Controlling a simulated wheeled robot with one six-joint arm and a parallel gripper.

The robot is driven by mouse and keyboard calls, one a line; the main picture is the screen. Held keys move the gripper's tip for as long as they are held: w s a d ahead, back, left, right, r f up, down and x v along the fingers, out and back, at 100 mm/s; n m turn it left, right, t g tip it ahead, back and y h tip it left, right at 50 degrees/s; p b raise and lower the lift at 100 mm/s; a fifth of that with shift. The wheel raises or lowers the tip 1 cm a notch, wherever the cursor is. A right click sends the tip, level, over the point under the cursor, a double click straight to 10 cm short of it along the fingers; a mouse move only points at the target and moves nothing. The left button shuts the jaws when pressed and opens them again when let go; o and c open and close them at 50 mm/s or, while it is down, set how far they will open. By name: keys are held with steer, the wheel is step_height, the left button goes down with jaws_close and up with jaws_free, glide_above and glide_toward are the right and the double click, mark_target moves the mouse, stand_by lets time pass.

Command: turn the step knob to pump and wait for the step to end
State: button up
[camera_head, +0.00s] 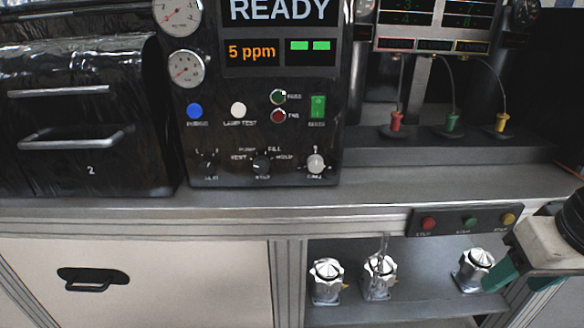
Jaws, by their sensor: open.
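The step knob (262,165) is a small black knob low on the black control panel (220,125), in the middle of a row of three. Small labels around it appear to read vent, pump, fill and hold. I cannot tell which label its pointer faces. The display (281,10) above reads READY, with 5 ppm and two green bars below. My gripper (516,284), with green fingers, is at the lower right, far from the knob and below the bench top. It is open; part of it is cut off by the frame edge.
A dark knob (207,162) and a silver knob (315,163) flank the step knob. Above are blue (194,111) and white (238,110) buttons and a green switch (317,106). Silver housings (326,281) stand on the lower shelf. The bench strip (300,187) before the panel is clear.

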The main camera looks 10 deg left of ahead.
steer(key=w+a+n+t+y, duration=0.2)
steer(key=w+a+n+t, duration=0.1)
steer(key=w+a, duration=0.65)
steer(key=n+t+y, duration=0.3)
steer(key=n+t, duration=0.4)
steer(key=t, duration=0.4)
glide_toward(261, 168)
steer(key=x, duration=0.8)
steer(key=shift+c, duration=0.3)
steer(key=c, duration=0.9)
